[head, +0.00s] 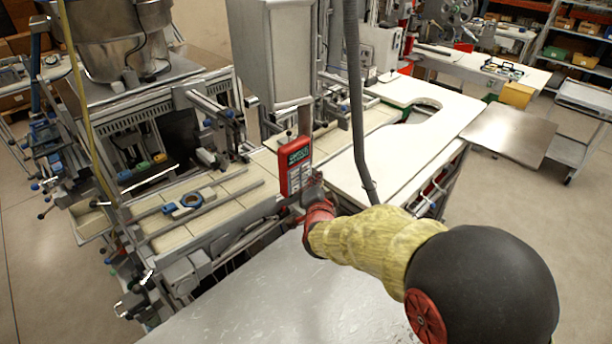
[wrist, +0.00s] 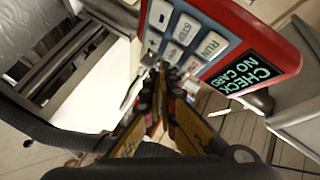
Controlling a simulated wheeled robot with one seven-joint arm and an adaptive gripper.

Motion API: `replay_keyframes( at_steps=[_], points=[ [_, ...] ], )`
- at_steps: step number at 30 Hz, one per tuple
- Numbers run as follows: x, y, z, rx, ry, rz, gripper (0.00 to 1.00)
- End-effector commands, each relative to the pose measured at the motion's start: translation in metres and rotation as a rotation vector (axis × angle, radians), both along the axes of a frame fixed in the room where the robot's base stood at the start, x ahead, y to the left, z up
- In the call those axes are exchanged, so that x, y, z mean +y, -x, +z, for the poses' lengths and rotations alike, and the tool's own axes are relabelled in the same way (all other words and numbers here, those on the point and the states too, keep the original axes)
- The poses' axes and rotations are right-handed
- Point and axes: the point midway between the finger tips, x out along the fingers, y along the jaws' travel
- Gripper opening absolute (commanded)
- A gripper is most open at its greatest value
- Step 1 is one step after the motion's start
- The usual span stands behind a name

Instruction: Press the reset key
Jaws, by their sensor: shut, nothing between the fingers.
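A red control box (head: 283,178) stands upright at the machine's edge in the head view. In the wrist view the red control box (wrist: 262,28) fills the upper right. Its dark display (wrist: 243,77) reads "CHECK NO CARD" in green. Beside the display are rows of pale keys on a blue-grey panel; one key (wrist: 212,45) reads "RUN". I cannot make out which key is reset. My gripper (wrist: 160,68) is shut and empty, its fingertips close to the lower row of keys, partly hiding it. I cannot tell whether they touch. In the head view my gripper (head: 313,186) is right at the box's lower part.
A grey column (head: 280,55) rises behind the box, and a dark hose (head: 355,100) hangs right of it. A white table (head: 415,140) lies to the right. A tiled work surface with rails (head: 220,195) is to the left. A bare metal surface (head: 290,300) lies in front.

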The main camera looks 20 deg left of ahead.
Motion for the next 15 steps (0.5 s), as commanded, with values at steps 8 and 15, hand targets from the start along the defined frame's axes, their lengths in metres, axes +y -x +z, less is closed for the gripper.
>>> replay_keyframes(
  at_steps=[8,15],
  points=[
    [0.0061,-0.0035,0.0001,-0.001,-0.001,0.000,0.00],
    [0.0070,-0.0041,0.0007,0.000,0.000,0.000,0.00]
  ],
)
